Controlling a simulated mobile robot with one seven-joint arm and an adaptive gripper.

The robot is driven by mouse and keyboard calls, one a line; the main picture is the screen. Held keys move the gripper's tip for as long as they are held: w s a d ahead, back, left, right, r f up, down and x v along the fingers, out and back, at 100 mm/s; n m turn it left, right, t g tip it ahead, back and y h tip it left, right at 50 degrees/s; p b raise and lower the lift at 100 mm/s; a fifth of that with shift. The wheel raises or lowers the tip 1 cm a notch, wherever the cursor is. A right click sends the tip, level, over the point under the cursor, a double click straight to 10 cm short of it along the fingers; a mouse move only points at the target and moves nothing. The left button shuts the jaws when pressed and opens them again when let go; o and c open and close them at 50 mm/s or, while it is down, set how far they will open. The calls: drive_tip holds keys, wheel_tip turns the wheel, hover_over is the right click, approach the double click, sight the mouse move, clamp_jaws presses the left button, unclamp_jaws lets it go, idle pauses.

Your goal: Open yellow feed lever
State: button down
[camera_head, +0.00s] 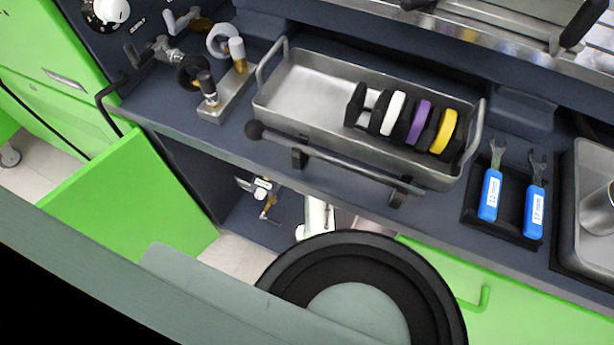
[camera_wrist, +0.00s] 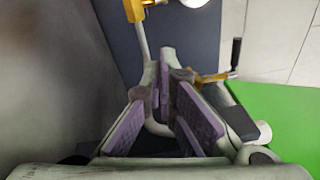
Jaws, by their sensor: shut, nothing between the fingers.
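In the wrist view, my gripper (camera_wrist: 164,62) is shut and empty; its purple-padded fingers come together at the tips. A yellow lever-like part (camera_wrist: 208,77) lies just right of the fingertips, with a dark handle (camera_wrist: 236,55) at its end. I cannot tell whether the fingers touch it. A second yellow fitting (camera_wrist: 133,10) shows at the top left, above the fingers. I cannot tell for sure which is the feed lever. In the head view, a small yellow part (camera_head: 268,206) shows inside the cabinet under the bench; my gripper is not clearly visible there.
The bench's green door (camera_head: 130,205) stands open at the left, beside the dark cabinet. A handrail (camera_head: 340,160) runs along the front of the bench. A metal tray (camera_head: 310,90) with coloured discs and two blue-handled wrenches (camera_head: 490,195) sit on top. A grey wall (camera_wrist: 50,80) fills the wrist view's left.

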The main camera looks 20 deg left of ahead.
drive_tip(key=s+d+f+p, duration=0.1)
drive_tip(key=d+f, duration=0.2)
drive_tip(key=f, duration=0.3)
drive_tip(key=shift+f, duration=0.3)
